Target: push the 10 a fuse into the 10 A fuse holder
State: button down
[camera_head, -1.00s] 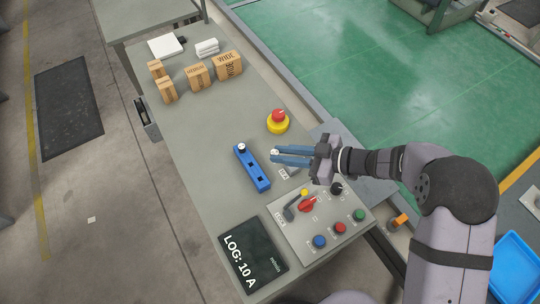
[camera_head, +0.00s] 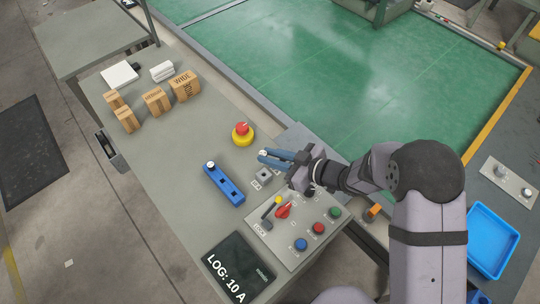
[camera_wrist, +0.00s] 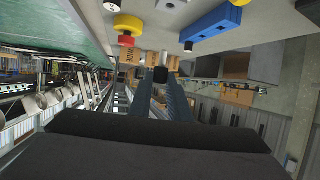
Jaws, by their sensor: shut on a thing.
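My gripper (camera_head: 264,156) is shut on a small pale fuse (camera_head: 262,153) at its fingertips, held beside the red button. In the wrist view the held fuse (camera_wrist: 160,74) looks dark between the fingers. A small grey block with a dark top (camera_head: 264,174) stands just below the fingertips in the picture; it appears to be the fuse holder. Its label (camera_head: 256,185) is too small to read. The fuse is apart from the block. The blue rack (camera_head: 224,186) lies to the left, with a pale-topped fuse (camera_head: 210,165) at its far end and dark empty sockets.
A red button on a yellow base (camera_head: 243,134) stands close to the fingers. A control panel (camera_head: 290,232) with knobs and a red switch lies nearer, beside a screen reading "LOG: 10 A" (camera_head: 238,268). Cartons (camera_head: 157,101) stand far back. The bench's middle is clear.

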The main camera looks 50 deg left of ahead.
jog(key=shift+f, duration=0.1)
jog(key=shift+f+b, duration=2.25)
jog(key=shift+f, duration=0.6)
jog(key=shift+f, duration=2)
dwell(1.7)
jog(key=c, duration=1.6)
grip_release()
jog(key=shift+o, duration=0.2)
jog(key=shift+w+d+r, duration=0.2)
jog(key=shift+d, duration=0.35)
jog(key=shift+b+v, duration=1.05)
jog(key=shift+v, duration=2.05)
